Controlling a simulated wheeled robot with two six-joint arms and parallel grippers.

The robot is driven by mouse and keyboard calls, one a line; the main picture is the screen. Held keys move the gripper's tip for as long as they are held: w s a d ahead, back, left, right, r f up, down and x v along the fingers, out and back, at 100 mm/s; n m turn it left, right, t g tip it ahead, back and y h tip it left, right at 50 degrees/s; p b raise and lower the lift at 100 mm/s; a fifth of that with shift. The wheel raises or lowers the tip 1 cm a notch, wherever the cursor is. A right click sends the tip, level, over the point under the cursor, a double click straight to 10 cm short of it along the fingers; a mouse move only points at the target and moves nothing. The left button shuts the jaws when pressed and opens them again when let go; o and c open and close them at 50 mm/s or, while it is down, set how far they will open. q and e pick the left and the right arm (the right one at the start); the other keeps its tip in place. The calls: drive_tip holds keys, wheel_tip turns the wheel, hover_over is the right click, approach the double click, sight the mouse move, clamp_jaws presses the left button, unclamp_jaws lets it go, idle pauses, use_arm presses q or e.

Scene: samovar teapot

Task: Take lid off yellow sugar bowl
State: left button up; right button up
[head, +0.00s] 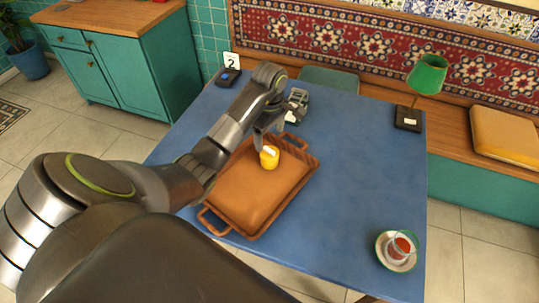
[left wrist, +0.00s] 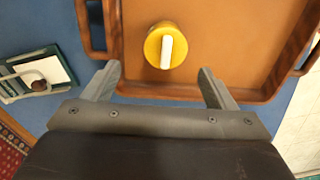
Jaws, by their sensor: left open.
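The yellow sugar bowl (head: 269,160) stands on the brown tray (head: 308,166) on the blue table, near the tray's far end. From above in the left wrist view, the bowl (left wrist: 155,50) shows a round yellow top with a white bar-shaped handle (left wrist: 167,52) across it. My left gripper (left wrist: 160,85) is open and empty. Its two fingers point toward the bowl from the tray's edge, with the bowl lying just beyond and between the fingertips. In the head view the gripper (head: 270,135) is just behind the bowl. My right gripper is not in view.
A glass of red tea (head: 402,247) on a saucer (head: 384,262) stands at the table's front right. A green lamp (head: 427,75) is at the back right. A small grey object (head: 297,104) stands behind the tray. The table's right side (head: 365,165) is clear.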

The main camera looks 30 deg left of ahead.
sight(269, 149)
use_arm(q)
drive_tip(key=f, duration=0.3)
drive_tip(key=s+f, duration=0.1)
drive_tip(key=shift+d+f+p, duration=0.15)
drive_tip(key=shift+d+p, duration=0.1)
drive_tip(key=shift+p, duration=0.05)
drive_tip(key=shift+w+f, duration=0.1)
drive_tip(key=shift+f, duration=0.3)
drive_tip(key=c, duration=1)
